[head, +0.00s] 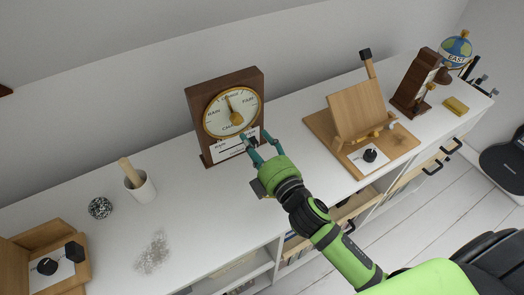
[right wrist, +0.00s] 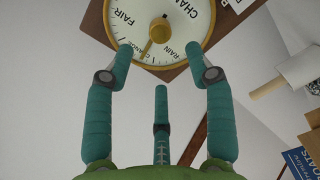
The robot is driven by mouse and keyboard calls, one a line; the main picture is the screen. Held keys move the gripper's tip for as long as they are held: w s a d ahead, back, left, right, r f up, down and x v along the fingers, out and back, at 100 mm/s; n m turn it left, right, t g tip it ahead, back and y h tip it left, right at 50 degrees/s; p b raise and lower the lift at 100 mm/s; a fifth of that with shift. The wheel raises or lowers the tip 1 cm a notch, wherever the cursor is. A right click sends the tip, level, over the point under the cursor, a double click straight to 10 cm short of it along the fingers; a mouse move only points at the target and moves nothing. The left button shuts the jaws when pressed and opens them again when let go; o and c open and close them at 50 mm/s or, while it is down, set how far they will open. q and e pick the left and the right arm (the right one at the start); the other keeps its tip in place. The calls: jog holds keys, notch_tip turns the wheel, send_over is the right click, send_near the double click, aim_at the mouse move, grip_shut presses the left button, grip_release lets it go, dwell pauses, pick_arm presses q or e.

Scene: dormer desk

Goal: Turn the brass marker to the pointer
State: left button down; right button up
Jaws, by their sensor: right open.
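A brass marker with a round knob (head: 237,118) sits at the middle of a round dial (head: 217,122), set in a dark wooden upright case (head: 195,98). In the head view a thin hand runs up from the knob; I cannot tell the pointer from the marker's hand. In the right wrist view the knob (right wrist: 160,29) shows upside down, with a thin brass hand reaching to the dial's rim. My right gripper (head: 258,138) is open and empty, in front of the dial's lower right; its fingertips (right wrist: 160,49) are apart, below the knob in the wrist view. My left gripper is out of view.
A white card (head: 226,151) is at the case's foot. A white mortar with pestle (head: 141,188) and a speckled ball (head: 100,208) stand left. A wooden stand (head: 355,112), a dark wooden device (head: 413,90) and a globe (head: 456,49) stand right. Desk between has free room.

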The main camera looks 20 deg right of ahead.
jog(key=shift+s+d+r, duration=0.1)
jog(key=shift+s+d, duration=0.1)
jog(key=shift+s, duration=0.6)
jog(key=shift+s+d, duration=0.15)
jog(key=shift+s, duration=0.6)
